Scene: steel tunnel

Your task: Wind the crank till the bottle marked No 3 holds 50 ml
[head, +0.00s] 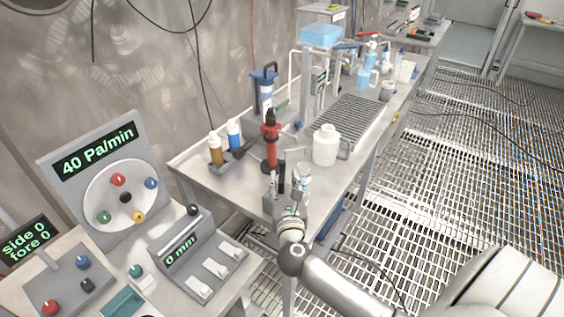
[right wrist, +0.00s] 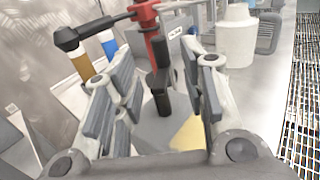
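A red upright device (head: 270,145) stands on the steel bench. Its crank arm reaches left to a black knob (head: 239,153); the knob also shows in the right wrist view (right wrist: 67,39). A brown bottle (head: 216,149) and a blue bottle (head: 234,135), both white-capped, stand left of it. I cannot read any bottle's number. My right gripper (head: 289,183) is at the bench's near end, in front of the red device. In the wrist view its fingers (right wrist: 158,95) are apart, with a dark upright cylinder (right wrist: 163,92) seen between them. My left gripper is out of view.
A control panel reading 40 Pa/min (head: 97,150) and a switch box reading 0 mm (head: 205,262) stand at the left. A blue-topped pump (head: 265,90) and a grey slatted rack (head: 352,118) are farther along the bench (head: 190,165). Open grating floor (head: 465,170) lies right.

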